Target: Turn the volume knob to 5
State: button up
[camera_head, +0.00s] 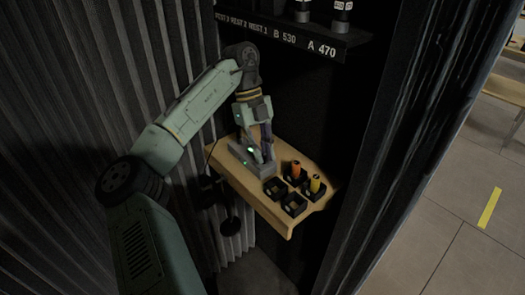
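My gripper (263,152) points down over a small grey box (240,154) on a wooden shelf (222,161). The box stands at the back left of the shelf. A small green light shows on it beside my fingers. The fingers are at or just above the box's top; I cannot tell whether they touch it. No volume knob, scale or number can be made out; the fingers cover part of the box. The fingers are too small and dark to show whether they are open or shut.
Right of the box are several black square holders, one with an orange cylinder (296,169) and one with a yellow cylinder (315,184). A dark upper shelf (270,31) has white lettering. Corrugated walls close in the left; open floor (430,235) lies right.

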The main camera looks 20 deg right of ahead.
jog(key=o, duration=0.4)
dwell(0.3)
